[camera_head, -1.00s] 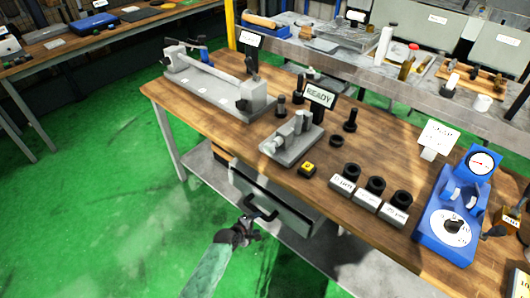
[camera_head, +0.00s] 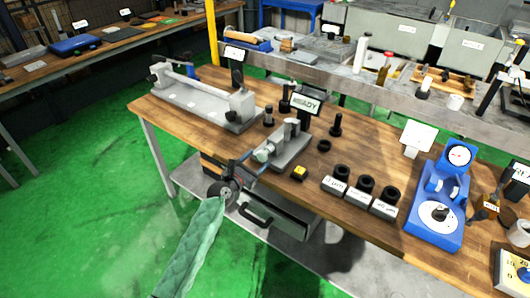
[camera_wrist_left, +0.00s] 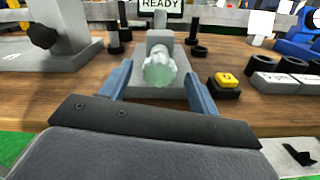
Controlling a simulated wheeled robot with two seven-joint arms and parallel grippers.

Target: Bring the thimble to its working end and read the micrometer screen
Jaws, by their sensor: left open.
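The micrometer stand (camera_head: 284,152) is a grey block fixture on the wooden bench. Its screen (camera_head: 304,105) stands behind it and reads READY; the screen also shows in the left wrist view (camera_wrist_left: 160,4). The thimble (camera_wrist_left: 160,70) is a pale, ridged knob facing the left wrist camera. My left gripper (camera_head: 251,161) is at the bench's front edge, in front of the stand. In the left wrist view its two blue-grey fingers (camera_wrist_left: 160,88) are apart, on either side of the thimble, with no clear contact. My right gripper is not in view.
A yellow-topped button box (camera_head: 299,173) sits right of the stand. Several black rings with labelled blocks (camera_head: 361,193) stand farther right, then a blue dial gauge (camera_head: 440,210). A long grey fixture (camera_head: 195,98) lies left. A drawer (camera_head: 278,215) hangs under the front edge.

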